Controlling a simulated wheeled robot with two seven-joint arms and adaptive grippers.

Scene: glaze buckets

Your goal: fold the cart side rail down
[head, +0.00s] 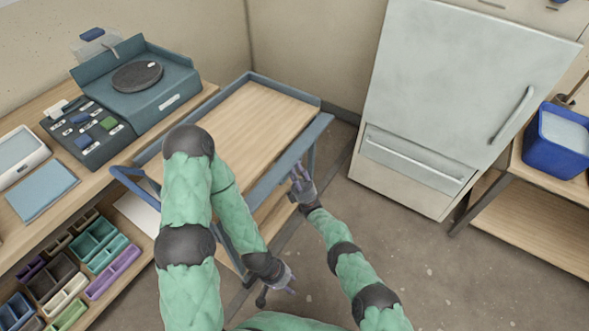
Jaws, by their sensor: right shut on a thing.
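The cart (262,108) has a wooden top with a blue-grey rim and stands in the middle of the head view. Its side rail (272,180) is a blue-grey bar along the near right long side; I cannot tell its exact tilt. My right gripper (297,172) is at this rail, past its middle toward the far end, and is shut on it. The fingers hide the spot they hold. My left gripper (289,281) hangs lower, beside the cart's near end and apart from the rail. Its fingers are small, so its opening is unclear. My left arm hides part of the cart's near end.
A workbench (205,98) at left carries a turntable device (138,77) and a switch panel (88,130), with coloured bins (112,272) below. A pale cabinet (450,80) stands behind right. A blue bucket (558,145) sits on a right-hand table. Floor (440,270) is clear at lower right.

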